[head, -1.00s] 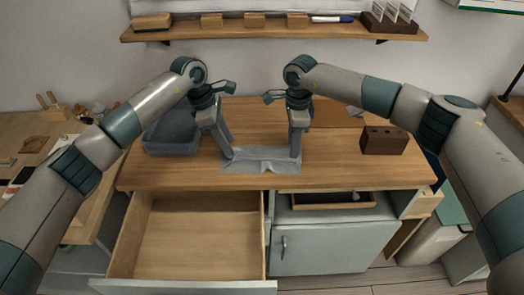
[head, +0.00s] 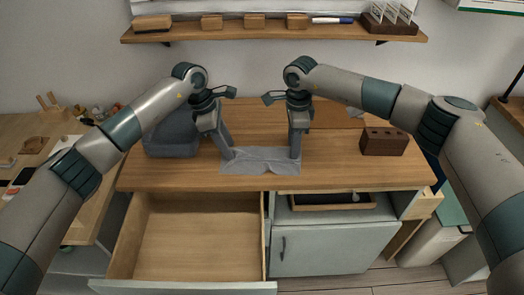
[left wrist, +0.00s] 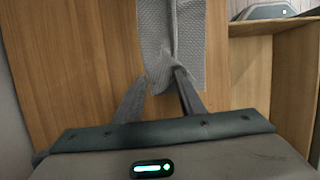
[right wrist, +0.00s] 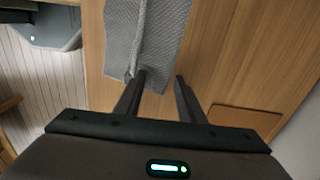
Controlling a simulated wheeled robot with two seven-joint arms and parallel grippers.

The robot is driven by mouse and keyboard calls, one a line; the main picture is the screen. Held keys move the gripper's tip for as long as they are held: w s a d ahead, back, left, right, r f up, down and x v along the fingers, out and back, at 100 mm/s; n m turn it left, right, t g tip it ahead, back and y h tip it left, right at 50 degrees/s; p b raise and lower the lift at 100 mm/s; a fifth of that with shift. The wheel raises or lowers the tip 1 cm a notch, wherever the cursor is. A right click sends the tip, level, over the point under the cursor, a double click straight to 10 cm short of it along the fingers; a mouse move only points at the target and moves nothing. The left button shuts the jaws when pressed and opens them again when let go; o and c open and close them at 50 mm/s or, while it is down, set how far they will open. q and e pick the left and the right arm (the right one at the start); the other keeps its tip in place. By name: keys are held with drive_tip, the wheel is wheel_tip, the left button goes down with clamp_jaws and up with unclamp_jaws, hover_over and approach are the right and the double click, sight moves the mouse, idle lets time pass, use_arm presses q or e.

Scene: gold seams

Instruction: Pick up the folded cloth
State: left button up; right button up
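A grey textured cloth (head: 261,160) lies on the wooden worktop near its front edge, with a lengthwise ridge along it. My left gripper (head: 230,157) is at the cloth's left end and points down. In the left wrist view its fingers (left wrist: 163,76) are apart, with part of the cloth (left wrist: 157,40) between and beyond them. My right gripper (head: 296,157) is at the right end. In the right wrist view its fingers (right wrist: 160,78) are apart too, with the left fingertip by the ridge of the cloth (right wrist: 165,40). The fingertips partly hide the cloth's ends.
An open, empty drawer (head: 195,240) juts out below the worktop. A grey bin (head: 172,135) stands at the back left, and a brown block with holes (head: 384,141) at the right. A shelf (head: 275,33) with small blocks hangs above.

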use_arm(q)
drive_tip(key=shift+c, duration=0.6)
use_arm(e)
drive_tip(key=shift+c, duration=0.6)
use_arm(q)
clamp_jaws()
use_arm(e)
clamp_jaws()
drive_tip(key=shift+f, duration=0.1)
use_arm(q)
drive_tip(key=shift+r, duration=0.1)
